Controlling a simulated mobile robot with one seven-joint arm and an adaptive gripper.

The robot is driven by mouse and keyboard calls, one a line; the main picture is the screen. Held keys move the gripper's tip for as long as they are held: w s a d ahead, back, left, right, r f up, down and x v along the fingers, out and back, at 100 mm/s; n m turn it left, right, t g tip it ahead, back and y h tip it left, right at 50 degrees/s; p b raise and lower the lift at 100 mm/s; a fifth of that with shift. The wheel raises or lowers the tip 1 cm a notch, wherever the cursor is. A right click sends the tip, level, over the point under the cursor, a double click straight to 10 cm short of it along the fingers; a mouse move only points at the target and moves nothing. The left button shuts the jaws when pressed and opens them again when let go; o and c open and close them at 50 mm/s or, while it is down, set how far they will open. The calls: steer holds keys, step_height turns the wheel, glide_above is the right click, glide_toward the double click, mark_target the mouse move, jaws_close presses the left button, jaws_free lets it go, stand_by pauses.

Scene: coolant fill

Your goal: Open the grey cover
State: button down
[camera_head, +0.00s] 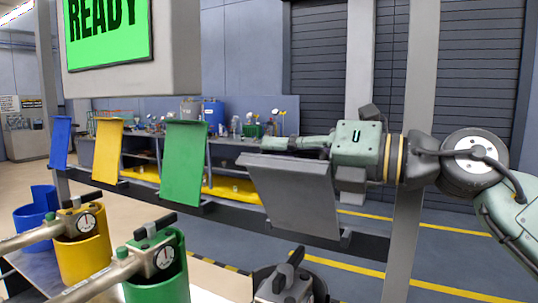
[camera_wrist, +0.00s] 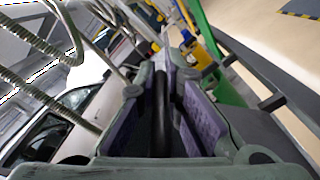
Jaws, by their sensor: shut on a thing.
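The grey cover (camera_head: 297,194) is a flat panel in the middle of the head view, at the right end of a row of covers. It stands tilted on a dark rail, with its lipped top edge uppermost. My gripper (camera_head: 268,144) comes in from the right along that top edge and is shut on it; the exact contact is partly hidden.
A green cover (camera_head: 184,163), a yellow cover (camera_head: 107,150) and a blue cover (camera_head: 60,143) stand upright on the same rail (camera_head: 225,212) to the left. Nozzles with gauges and coloured holders stand in front. A READY screen (camera_head: 110,28) hangs above. A grey post (camera_head: 413,130) rises behind my arm.

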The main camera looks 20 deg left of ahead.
steer(key=shift+w+d+r+m+p, duration=0.1)
steer(key=shift+w+m+p, duration=0.1)
steer(key=shift+w+m, duration=0.3)
steer(key=shift+w+r+m+p, duration=0.2)
steer(key=shift+w+m, duration=0.1)
steer(key=shift+w, duration=0.35)
steer(key=shift+w+d+r+m+p, duration=0.1)
steer(key=shift+w+m+p, duration=0.1)
steer(key=shift+w+m, duration=0.3)
steer(key=shift+w, duration=0.15)
steer(key=c, duration=1.7)
jaws_free()
step_height(320, 180, up, 10)
steer(key=shift+f, duration=0.1)
